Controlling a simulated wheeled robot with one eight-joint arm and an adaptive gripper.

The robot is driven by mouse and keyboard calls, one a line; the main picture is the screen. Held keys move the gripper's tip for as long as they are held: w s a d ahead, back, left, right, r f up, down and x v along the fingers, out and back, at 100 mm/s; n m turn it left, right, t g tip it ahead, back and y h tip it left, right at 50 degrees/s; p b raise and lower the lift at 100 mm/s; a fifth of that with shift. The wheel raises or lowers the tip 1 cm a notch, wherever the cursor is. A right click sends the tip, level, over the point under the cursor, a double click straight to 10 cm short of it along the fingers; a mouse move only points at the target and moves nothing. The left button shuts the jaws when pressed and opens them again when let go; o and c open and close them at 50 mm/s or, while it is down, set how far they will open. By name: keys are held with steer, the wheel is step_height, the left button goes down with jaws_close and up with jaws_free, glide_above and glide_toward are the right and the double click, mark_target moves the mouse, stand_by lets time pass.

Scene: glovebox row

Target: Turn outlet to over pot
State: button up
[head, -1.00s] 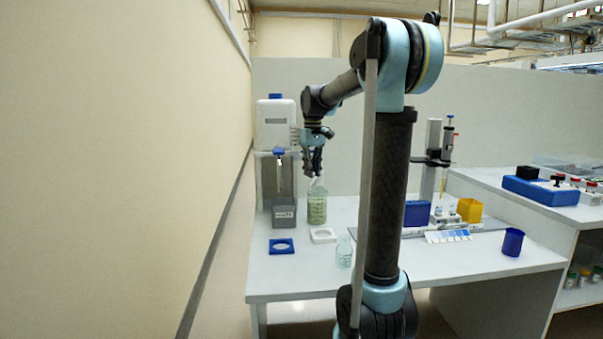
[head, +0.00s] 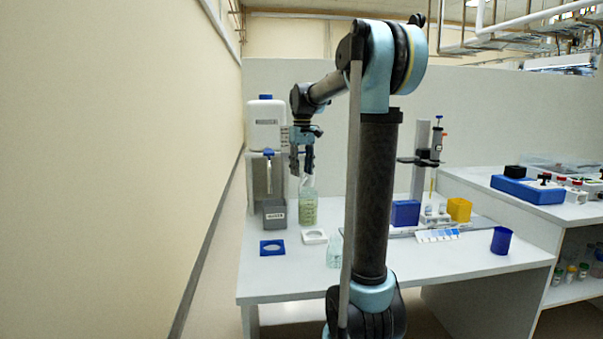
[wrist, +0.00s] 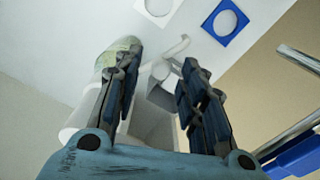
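A white tank (head: 266,130) with a blue cap stands at the back left of the bench. The curved white outlet (wrist: 178,48) shows in the wrist view, ahead of the fingers; part of it also shows just below my gripper in the head view. A grey labelled pot (head: 274,215) stands below the tank's blue tap, and it shows between my fingers in the wrist view (wrist: 162,98). A glass bottle with greenish contents (head: 308,210) stands to its right, below the outlet. My gripper (wrist: 183,65) is open, pointing down, with nothing visibly held between its fingers.
A wall closes the left side. A blue box (head: 405,213) and blue cup (head: 502,241) are farther right.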

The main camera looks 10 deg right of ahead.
step_height(320, 180, up, 11)
stand_by(0.4)
steer(key=shift+w, duration=0.1)
steer(key=shift+c, duration=0.6)
